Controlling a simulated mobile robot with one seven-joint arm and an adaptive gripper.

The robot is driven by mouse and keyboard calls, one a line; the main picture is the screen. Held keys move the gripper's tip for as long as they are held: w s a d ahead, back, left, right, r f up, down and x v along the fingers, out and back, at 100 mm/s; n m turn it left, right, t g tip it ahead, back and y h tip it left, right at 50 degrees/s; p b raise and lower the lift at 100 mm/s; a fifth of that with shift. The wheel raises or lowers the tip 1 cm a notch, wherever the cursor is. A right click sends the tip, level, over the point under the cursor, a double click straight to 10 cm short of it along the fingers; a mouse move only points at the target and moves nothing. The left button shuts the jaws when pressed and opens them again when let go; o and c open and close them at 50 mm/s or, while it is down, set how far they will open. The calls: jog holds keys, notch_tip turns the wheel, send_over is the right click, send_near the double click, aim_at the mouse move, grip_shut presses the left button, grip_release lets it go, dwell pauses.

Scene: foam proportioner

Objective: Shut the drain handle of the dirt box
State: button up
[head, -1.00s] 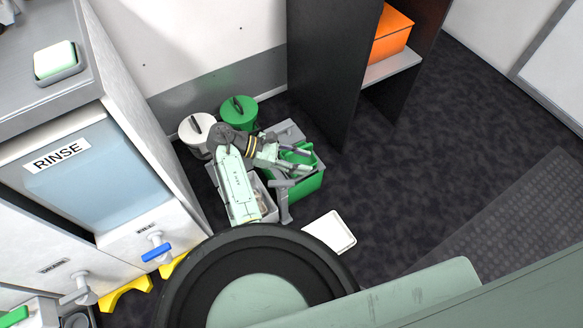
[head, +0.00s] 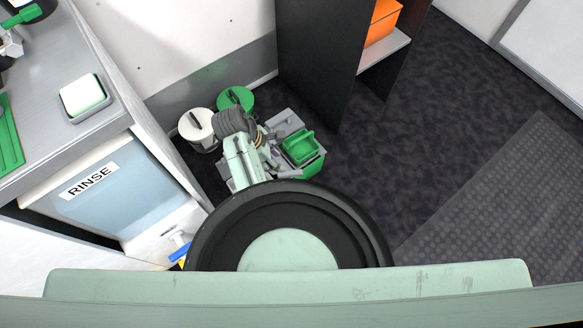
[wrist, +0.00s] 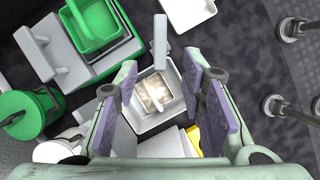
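My gripper (wrist: 158,78) is open in the wrist view, with its purple-padded fingers spread apart. A grey box (wrist: 142,125) with brownish, dirty-looking contents shows below and between the fingers; nothing is visibly held. I cannot tell whether this is the dirt box. A grey upright bar (wrist: 160,40) stands just beyond it; I cannot tell whether it is the drain handle. In the head view, my gripper (head: 268,158) is small and partly hidden beside a grey unit with a green tub (head: 300,147). A blue valve handle (head: 180,252) shows low on the cabinet front, partly hidden by my body.
A white-lidded bin (head: 196,124) and a green-lidded bin (head: 236,99) stand by the wall. A dark shelf unit (head: 318,65) rises behind the grey unit. The RINSE cabinet (head: 105,190) is at left. Dark floor (head: 400,150) is clear at right.

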aim_at(290, 173)
jog(key=b+x, duration=0.1)
jog(key=x, duration=0.9)
jog(key=shift+d+f, duration=0.1)
jog(key=shift+d, duration=0.05)
jog(key=shift+c, duration=0.2)
grip_shut()
